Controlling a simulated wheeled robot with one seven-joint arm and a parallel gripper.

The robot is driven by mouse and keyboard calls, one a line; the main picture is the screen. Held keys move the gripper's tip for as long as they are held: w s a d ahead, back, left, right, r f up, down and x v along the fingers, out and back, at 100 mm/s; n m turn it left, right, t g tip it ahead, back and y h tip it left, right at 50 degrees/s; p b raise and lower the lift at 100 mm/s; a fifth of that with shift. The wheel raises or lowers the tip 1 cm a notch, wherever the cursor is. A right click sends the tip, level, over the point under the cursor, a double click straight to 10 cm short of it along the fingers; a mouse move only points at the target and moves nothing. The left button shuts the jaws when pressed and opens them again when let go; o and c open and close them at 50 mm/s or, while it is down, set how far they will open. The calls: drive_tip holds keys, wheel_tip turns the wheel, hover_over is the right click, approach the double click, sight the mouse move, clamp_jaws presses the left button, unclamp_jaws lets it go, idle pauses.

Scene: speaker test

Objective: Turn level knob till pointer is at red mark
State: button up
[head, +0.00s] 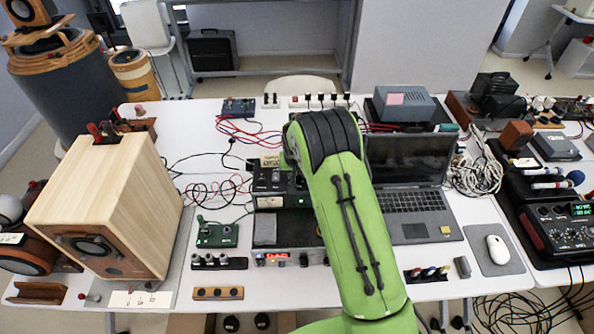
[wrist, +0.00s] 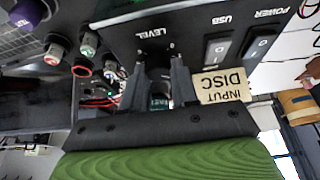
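The level knob (wrist: 157,67) is a dark knob on a black panel (wrist: 196,22), under the upside-down word LEVEL in the wrist view. My gripper (wrist: 158,68) has its two dark fingers on either side of the knob. I cannot tell whether both fingers touch it. The pointer and the red mark cannot be made out; the fingers cover part of the area around the knob.
Beside the knob are the USB switch (wrist: 217,49), the POWER switch (wrist: 260,45) and an INPUT DISC label (wrist: 222,86). A wooden speaker (head: 110,205) stands left, a laptop (head: 410,200) right, and loose cables (head: 215,190) lie near the device.

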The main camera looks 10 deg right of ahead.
clamp_jaws()
